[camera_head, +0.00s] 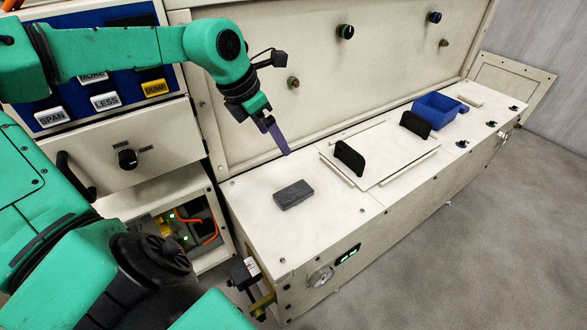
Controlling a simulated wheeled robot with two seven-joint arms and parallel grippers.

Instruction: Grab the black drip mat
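A small dark grey, nearly black, slab (293,194) lies flat on the near end of the long cream cabinet top; it is the only thing in view that looks like the drip mat. My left gripper (278,140) hangs above the back edge of the cabinet top, behind and a little left of the slab in the picture, and is apart from it. Its fingers point down and show edge-on as one purple-grey strip, so I cannot tell whether they are open. My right gripper is not in view.
A cream lid panel (388,148) with two upright black handles (349,158) (415,124) lies beyond the slab. A blue bin (436,110) stands farther along. A tall cream wall with knobs rises behind. The cabinet top around the slab is clear. A button panel (100,90) is at left.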

